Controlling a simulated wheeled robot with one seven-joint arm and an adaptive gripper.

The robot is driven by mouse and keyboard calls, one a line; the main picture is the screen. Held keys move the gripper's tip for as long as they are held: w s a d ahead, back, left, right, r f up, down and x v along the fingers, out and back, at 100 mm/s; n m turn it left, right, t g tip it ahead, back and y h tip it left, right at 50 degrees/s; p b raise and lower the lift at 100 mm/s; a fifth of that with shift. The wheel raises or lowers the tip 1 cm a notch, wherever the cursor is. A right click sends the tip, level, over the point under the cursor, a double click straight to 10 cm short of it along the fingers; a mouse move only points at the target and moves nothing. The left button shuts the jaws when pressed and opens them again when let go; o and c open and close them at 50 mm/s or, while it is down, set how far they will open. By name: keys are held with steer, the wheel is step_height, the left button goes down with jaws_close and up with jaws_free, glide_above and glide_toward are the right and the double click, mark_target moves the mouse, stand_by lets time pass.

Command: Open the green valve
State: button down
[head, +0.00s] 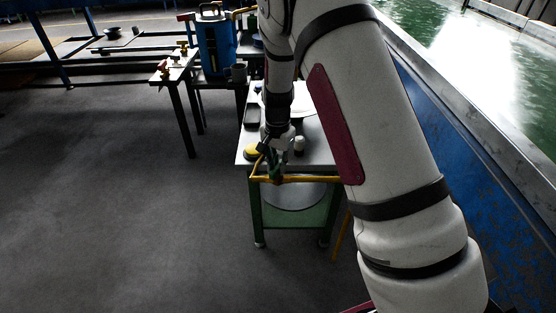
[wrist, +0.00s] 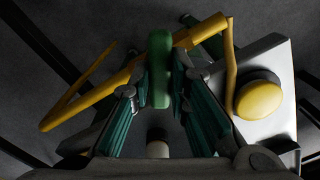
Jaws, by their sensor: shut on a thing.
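The green valve (wrist: 160,45) is in the upper middle of the wrist view, with its upright green handle beside a yellow pipe (wrist: 92,92). My gripper (wrist: 163,88) has its two teal-lined fingers on either side of the handle, shut on it. In the head view my gripper (head: 276,168) is at the front edge of the small table, at the yellow pipe (head: 310,179). The valve is small and dark there and partly hidden by the gripper. I cannot tell the handle's exact angle to the pipe.
A yellow round object (wrist: 258,97) lies on the grey tabletop (head: 321,153) beside the gripper. A small white-topped object (head: 299,144) stands close by. A blue canister (head: 216,45) stands on a table behind. A blue-walled tank (head: 478,165) is at right. The floor at left is clear.

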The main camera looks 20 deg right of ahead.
mark_target(278, 166)
steer(key=m+p, duration=0.3)
steer(key=m, duration=0.2)
steer(key=shift+r+m, duration=0.1)
steer(key=shift+m, duration=0.2)
steer(key=m+p, duration=0.2)
steer(key=m, duration=0.3)
steer(key=shift+m+p, duration=0.4)
steer(key=c, duration=1.5)
jaws_free()
step_height(278, 166, up, 12)
steer(key=shift+f, duration=0.1)
